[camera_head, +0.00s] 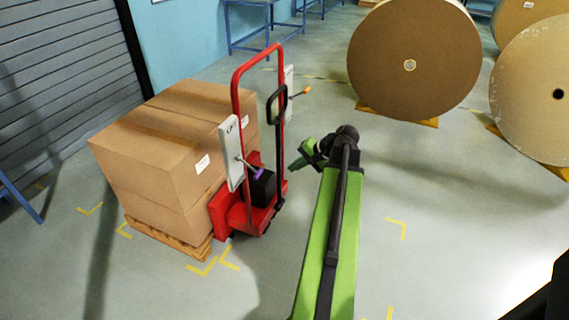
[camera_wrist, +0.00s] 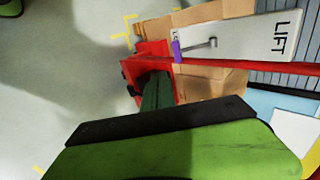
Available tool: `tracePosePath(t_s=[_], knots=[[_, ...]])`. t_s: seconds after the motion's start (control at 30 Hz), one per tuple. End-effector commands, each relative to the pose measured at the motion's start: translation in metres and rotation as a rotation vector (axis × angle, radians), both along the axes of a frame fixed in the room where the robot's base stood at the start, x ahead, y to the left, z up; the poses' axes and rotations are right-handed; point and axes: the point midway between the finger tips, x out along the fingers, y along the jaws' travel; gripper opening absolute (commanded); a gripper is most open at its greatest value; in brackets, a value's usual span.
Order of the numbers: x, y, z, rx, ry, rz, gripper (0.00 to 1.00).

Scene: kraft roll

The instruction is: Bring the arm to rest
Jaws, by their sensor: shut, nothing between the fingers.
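My arm reaches out in the head view, a long green and black link ending in a dark wrist. My gripper (camera_head: 294,166) is shut and empty, pointing left toward the red hand truck (camera_head: 237,100), with a small gap seeming to lie between them. In the wrist view my gripper (camera_wrist: 157,78) shows as dark green closed fingers in front of the red truck body (camera_wrist: 152,50). A white panel marked LIFT (camera_wrist: 255,38) has a lever with a purple grip (camera_wrist: 176,49). The lever with the purple grip also shows in the head view (camera_head: 258,173).
Brown boxes (camera_head: 165,140) sit on a wooden pallet (camera_head: 168,238) at the truck's forks. Large kraft rolls (camera_head: 410,65) stand at the back right. Blue tables (camera_head: 262,38) stand at the back. The grey floor right of my arm is clear, with yellow corner marks.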

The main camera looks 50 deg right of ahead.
Motion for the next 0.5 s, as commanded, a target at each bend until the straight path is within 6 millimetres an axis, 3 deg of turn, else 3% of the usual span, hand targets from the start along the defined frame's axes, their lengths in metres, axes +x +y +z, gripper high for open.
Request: tracePosePath(t_s=[0.37, 0.47, 0.5], knots=[[0.000, 0.001, 0.002, -0.001, 0.000, 0.005, 0.00], [0.022, 0.023, 0.009, -0.001, 0.000, 0.054, 0.00], [0.038, 0.040, 0.014, 0.000, 0.000, 0.091, 0.00]])
